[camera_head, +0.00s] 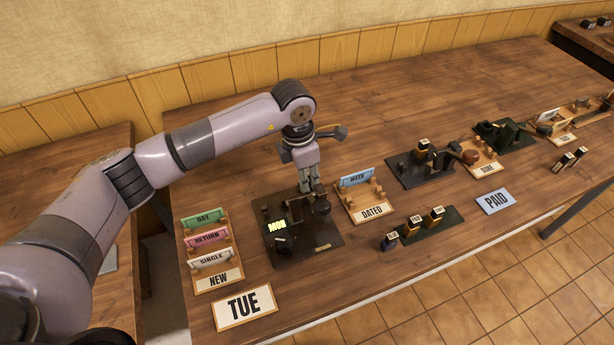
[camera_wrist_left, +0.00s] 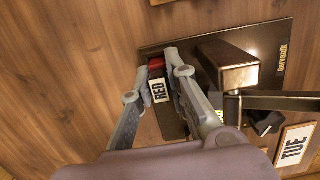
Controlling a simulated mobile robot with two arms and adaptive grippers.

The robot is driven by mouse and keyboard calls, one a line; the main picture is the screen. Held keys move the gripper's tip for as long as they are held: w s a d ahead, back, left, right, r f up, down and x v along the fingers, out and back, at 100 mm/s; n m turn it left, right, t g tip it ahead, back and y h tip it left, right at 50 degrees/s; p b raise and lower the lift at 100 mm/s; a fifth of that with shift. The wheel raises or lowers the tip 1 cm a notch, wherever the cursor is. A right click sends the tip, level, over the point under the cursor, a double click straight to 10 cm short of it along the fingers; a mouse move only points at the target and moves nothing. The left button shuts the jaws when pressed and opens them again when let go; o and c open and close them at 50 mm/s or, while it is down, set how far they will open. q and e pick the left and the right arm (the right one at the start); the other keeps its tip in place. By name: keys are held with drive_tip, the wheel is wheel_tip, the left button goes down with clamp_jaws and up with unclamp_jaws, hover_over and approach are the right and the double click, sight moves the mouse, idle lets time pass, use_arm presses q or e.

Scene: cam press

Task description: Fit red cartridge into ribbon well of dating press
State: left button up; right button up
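The dating press (camera_head: 325,238) is a dark base plate with a yellow "MON" display, a lever and a black round knob. It also shows in the left wrist view (camera_wrist_left: 270,40), with its dark metal arm to the right of my fingers. My left gripper (camera_head: 312,190) points down over the press's back part. In the left wrist view its two fingers (camera_wrist_left: 158,62) close on both sides of the red cartridge (camera_wrist_left: 156,66), which has a red end and a white "RED" label. The cartridge is over or at the plate; I cannot tell whether it touches. The ribbon well is not clearly visible. My right gripper is not in view.
A ticket rack (camera_head: 215,287) stands left of the press, and a "TUE" card (camera_head: 244,306) lies in front. A "DATED" rack (camera_head: 372,212) stands close on the right. Further right are stamps on a green mat (camera_head: 450,224), a "PAID" card (camera_head: 494,201) and another dark press (camera_head: 405,172).

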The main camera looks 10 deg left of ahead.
use_arm(q)
drive_tip(key=o, duration=0.5)
drive_tip(key=shift+f, duration=0.1)
drive_tip(key=r, duration=0.8)
drive_tip(key=s+a+r, duration=0.1)
drive_tip(key=r, duration=0.3)
drive_tip(key=shift+a, duration=0.1)
